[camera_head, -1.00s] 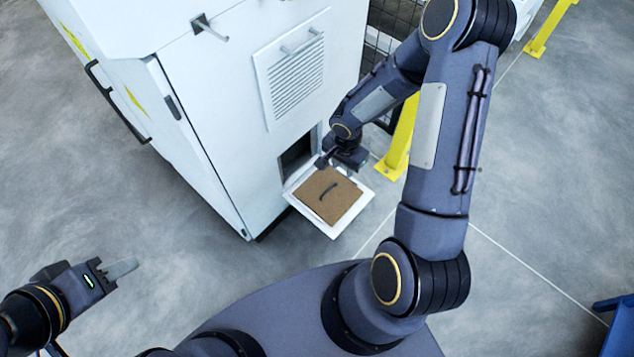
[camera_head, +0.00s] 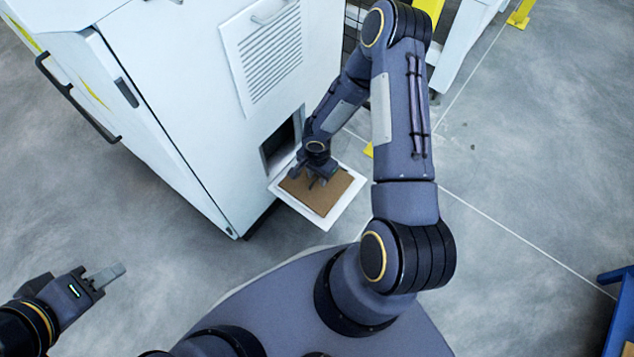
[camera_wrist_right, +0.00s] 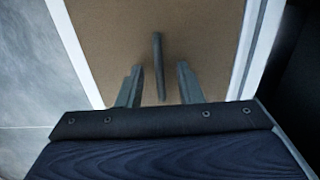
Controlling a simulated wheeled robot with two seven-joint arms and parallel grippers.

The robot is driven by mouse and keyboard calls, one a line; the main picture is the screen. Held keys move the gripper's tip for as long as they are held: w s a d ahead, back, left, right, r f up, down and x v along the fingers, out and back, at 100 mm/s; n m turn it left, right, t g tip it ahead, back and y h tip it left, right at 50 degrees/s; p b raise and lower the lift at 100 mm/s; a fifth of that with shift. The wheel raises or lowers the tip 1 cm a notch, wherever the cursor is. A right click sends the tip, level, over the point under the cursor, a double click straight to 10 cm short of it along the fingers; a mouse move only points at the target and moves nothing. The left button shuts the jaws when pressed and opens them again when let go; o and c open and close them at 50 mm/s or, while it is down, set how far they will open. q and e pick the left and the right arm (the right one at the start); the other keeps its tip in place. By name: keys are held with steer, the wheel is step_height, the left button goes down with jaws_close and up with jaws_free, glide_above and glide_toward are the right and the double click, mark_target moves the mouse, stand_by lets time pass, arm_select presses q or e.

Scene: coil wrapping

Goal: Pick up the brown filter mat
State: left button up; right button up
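The brown filter mat (camera_head: 331,194) lies flat in a white frame on the opened flap (camera_head: 342,212) of the white cabinet. My right gripper (camera_head: 317,181) is above the mat and hides part of it. In the right wrist view the mat (camera_wrist_right: 105,35) fills the upper middle, with a dark bar handle (camera_wrist_right: 158,62) on it. The two fingers of my right gripper (camera_wrist_right: 158,88) are apart, one on each side of the handle's near end. I cannot tell how far above the mat they are. My left gripper (camera_head: 105,275) is over the floor at the left, away from the mat; its finger opening is unclear.
The white cabinet (camera_head: 190,95) has a dark opening (camera_head: 280,145) just behind the flap and a vented panel (camera_head: 268,50) above it. A blue object (camera_head: 620,310) stands at the right edge.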

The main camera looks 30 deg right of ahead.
steer(key=shift+c, duration=0.3)
jaws_close()
steer(key=shift+r, duration=0.1)
